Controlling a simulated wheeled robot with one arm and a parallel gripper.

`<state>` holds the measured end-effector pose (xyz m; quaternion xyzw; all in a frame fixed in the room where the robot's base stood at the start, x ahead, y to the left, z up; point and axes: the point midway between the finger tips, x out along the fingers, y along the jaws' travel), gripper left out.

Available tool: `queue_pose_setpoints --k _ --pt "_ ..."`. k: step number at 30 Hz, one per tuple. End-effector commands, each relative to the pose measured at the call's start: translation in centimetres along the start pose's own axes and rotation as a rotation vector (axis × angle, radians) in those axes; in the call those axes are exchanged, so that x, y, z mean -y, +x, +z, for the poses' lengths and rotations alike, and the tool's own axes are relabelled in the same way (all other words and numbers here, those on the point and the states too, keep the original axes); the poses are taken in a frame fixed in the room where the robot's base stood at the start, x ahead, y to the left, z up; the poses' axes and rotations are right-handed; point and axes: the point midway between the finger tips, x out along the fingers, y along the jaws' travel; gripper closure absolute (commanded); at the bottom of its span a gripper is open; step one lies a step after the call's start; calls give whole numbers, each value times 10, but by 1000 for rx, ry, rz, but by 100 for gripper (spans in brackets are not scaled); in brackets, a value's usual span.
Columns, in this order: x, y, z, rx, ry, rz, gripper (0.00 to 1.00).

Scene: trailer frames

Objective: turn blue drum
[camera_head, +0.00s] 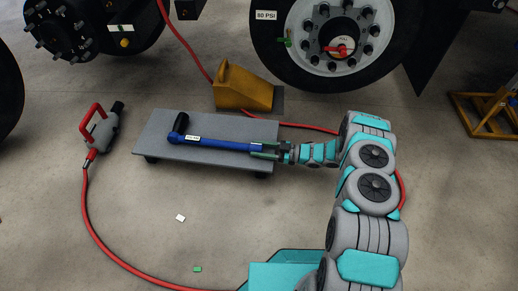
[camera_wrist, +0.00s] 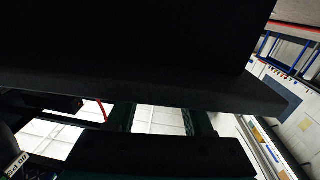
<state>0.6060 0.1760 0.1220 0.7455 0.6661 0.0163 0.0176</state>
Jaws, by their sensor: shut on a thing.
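I see no drum in either view. The blue thing in the head view is a long blue-handled wrench (camera_head: 225,143) with a black head at its left end and a small white label. It lies along a low grey board (camera_head: 165,155) with dark wheels. My gripper (camera_head: 257,150) reaches in from the right, and its dark green fingers are shut on the right end of the blue handle. In the wrist view, my gripper (camera_wrist: 160,118) shows as two dark green fingers. A large dark shape fills the top there and hides what lies between the fingertips.
A yellow wheel chock (camera_head: 243,88) stands behind the board, by a large tyre (camera_head: 275,60) marked 80 PSI. A yellow stand (camera_head: 485,122) is at right. The floor in front is mostly clear.

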Motion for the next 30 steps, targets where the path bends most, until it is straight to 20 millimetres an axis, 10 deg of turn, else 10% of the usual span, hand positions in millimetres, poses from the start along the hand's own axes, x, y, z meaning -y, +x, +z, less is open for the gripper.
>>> queue_pose_setpoints --k 5,29,30 --pt "0 0 0 0 0 0 100" --pt "0 0 1 3 256 -4 100" --pt "0 0 1 3 256 -4 46"
